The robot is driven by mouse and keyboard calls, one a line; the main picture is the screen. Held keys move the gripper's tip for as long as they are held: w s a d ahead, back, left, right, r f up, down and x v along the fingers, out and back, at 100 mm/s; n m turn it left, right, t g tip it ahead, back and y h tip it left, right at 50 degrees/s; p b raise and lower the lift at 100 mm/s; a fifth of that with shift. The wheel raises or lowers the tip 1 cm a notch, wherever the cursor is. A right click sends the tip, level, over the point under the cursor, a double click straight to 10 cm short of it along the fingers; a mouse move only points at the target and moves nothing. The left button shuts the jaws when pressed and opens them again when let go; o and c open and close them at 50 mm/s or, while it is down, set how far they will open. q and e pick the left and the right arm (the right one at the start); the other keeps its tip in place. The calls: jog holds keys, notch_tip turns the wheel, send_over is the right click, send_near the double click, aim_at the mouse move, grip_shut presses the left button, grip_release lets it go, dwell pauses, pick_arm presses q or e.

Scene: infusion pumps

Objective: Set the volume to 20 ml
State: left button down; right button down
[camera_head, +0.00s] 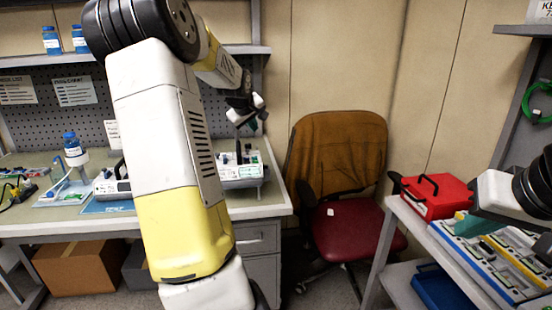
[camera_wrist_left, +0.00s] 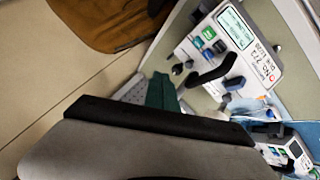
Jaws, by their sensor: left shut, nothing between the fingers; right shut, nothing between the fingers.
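The infusion pump (camera_head: 240,170) stands near the right end of the workbench, partly behind my left arm. In the left wrist view the pump (camera_wrist_left: 264,64) appears tilted, with a lit green screen (camera_wrist_left: 236,27), coloured buttons (camera_wrist_left: 208,40), a black handle and a label reading "NO. 272". The screen text is too small to read. My left gripper (camera_head: 241,118) is shut and empty, just above the pump; I cannot tell whether it touches.
A red box (camera_head: 437,196) and trays are on the cart at right. A red chair (camera_head: 352,228) stands between bench and cart.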

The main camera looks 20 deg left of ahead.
aim_at(254, 160)
pick_arm(q)
jog(key=shift+f, duration=4.05)
jog(key=shift+f, duration=0.1)
jog(key=shift+f, duration=0.3)
jog(key=shift+f, duration=0.5)
jog(key=shift+r, duration=0.9)
jog(key=shift+r, duration=2.5)
